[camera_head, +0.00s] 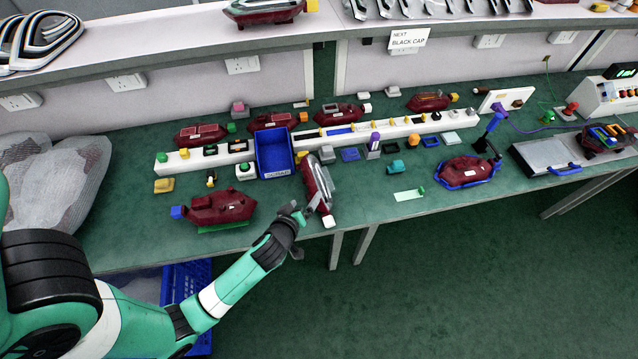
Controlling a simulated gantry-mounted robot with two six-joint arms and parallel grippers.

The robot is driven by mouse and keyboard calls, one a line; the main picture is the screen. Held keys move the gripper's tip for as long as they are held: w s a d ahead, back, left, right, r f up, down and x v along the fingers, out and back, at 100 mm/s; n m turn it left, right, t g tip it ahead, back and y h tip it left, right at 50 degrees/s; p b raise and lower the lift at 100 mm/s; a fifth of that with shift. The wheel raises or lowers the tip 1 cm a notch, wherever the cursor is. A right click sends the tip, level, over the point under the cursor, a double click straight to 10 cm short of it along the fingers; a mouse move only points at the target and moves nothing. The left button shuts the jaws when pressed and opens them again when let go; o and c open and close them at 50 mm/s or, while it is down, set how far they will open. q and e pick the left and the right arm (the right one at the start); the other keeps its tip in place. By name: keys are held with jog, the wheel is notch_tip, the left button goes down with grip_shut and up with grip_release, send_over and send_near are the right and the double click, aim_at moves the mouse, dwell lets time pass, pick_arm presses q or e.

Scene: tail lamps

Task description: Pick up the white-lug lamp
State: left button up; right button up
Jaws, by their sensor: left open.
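A dark red tail lamp with a silver-grey side (318,182) lies near the front edge of the bench, its long side running from back to front. A white lug (329,221) shows at its near end. My left gripper (308,208) is open at the lamp's near left side, close to the white lug. I cannot tell whether the fingers touch the lamp. Another dark red lamp (340,113), at the back, has a whitish block (367,107) at its right end. My right gripper is not in view.
A blue bin (262,137) stands just behind and left of the near lamp. A red lamp with a blue end (222,207) lies to the left. A long white rack (390,128) crosses the bench. A sign (409,40) reads "NEXT BLACK CAP".

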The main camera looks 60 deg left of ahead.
aim_at(314, 189)
pick_arm(q)
jog(key=x, duration=0.4)
jog(key=shift+w+a+b, duration=0.15)
jog(key=shift+w+b, duration=0.15)
jog(key=shift+b, duration=0.05)
jog(key=b+x, duration=0.1)
jog(key=x, duration=0.4)
jog(key=shift+w+f+b, duration=0.1)
jog(key=shift+w+b, duration=0.05)
jog(key=shift+b, duration=0.15)
jog(key=shift+c, duration=0.3)
